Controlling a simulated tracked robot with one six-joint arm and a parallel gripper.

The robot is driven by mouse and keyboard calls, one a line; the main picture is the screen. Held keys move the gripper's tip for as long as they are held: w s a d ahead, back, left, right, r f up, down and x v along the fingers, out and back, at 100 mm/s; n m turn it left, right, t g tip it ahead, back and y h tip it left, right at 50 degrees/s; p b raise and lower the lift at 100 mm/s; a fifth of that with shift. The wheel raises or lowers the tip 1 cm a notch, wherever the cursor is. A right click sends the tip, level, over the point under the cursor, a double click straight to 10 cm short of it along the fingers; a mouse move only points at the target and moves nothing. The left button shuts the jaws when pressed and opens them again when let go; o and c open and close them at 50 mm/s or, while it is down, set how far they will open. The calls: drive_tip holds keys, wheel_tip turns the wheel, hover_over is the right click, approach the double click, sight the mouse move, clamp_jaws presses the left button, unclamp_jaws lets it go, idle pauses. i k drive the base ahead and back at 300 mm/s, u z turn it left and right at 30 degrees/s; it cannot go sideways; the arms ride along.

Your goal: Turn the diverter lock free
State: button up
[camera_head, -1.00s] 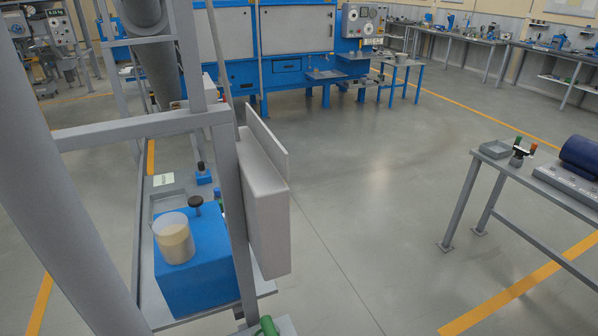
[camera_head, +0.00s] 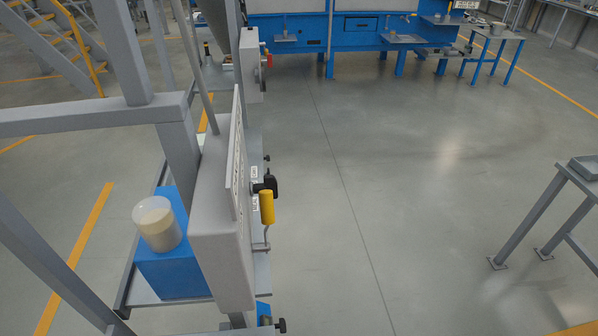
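No part in view is plainly marked as the diverter lock, and any labels are too small to read. A grey control box (camera_head: 221,240) is mounted on the frame at centre left, seen edge-on. On its right face are a black knob (camera_head: 269,182) and a yellow handle (camera_head: 267,207) hanging just below it. A thin rod or hook (camera_head: 266,238) is under the handle. A second grey box (camera_head: 249,65) with a small red part stands farther back. My gripper is not in view.
Grey frame posts (camera_head: 180,150) fill the left. Open floor (camera_head: 400,200) lies to the right, with a workbench (camera_head: 570,200) at the right edge. A blue machine (camera_head: 350,45) stands behind.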

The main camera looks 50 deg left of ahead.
sight(270, 181)
drive_tip(key=z, duration=0.05)
drive_tip(key=i, duration=0.15)
drive_tip(key=u, duration=3.85)
